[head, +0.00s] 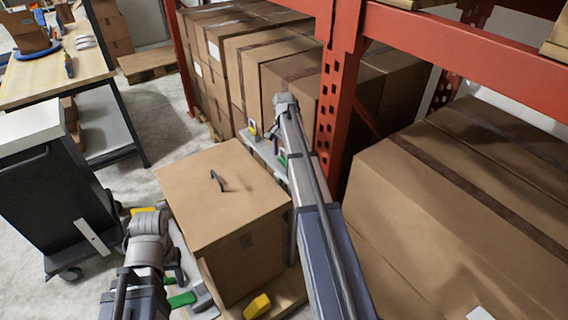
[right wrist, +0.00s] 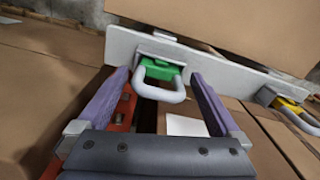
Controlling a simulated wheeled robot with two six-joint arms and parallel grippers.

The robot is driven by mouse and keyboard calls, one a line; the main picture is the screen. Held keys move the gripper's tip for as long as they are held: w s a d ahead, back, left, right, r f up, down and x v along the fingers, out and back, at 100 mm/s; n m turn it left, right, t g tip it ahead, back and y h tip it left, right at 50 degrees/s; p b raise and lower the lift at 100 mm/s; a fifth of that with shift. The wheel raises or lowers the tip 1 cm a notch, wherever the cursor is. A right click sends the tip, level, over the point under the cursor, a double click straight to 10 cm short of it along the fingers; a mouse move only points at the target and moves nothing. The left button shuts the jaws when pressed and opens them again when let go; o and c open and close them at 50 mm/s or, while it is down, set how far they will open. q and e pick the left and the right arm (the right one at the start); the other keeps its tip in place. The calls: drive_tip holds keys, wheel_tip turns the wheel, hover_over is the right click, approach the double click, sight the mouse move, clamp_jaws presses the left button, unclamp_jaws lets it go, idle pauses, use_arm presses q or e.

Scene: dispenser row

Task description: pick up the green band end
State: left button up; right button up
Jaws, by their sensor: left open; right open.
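In the right wrist view, a green band end (right wrist: 160,70) with a grey loop hangs from a pale grey rail (right wrist: 190,58). My right gripper (right wrist: 157,82) is open, with its two purple fingers on either side of the green piece and its loop. No grip on it is visible. In the head view, green (head: 282,160) shows beside my right arm, which hides most of that gripper. My left gripper (head: 172,268) is at the lower left, its fingers partly hidden, near another green piece (head: 183,299).
A yellow piece with a grey loop (right wrist: 290,105) is farther right on the rail. A large carton (head: 220,195) with a dark curved strip on top stands between my arms. A red rack post (head: 335,110) and stacked cartons (head: 440,200) are close on the right. A dark cart (head: 50,190) stands left.

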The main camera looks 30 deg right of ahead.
drive_tip(key=c, duration=1.4)
drive_tip(key=shift+r, duration=0.1)
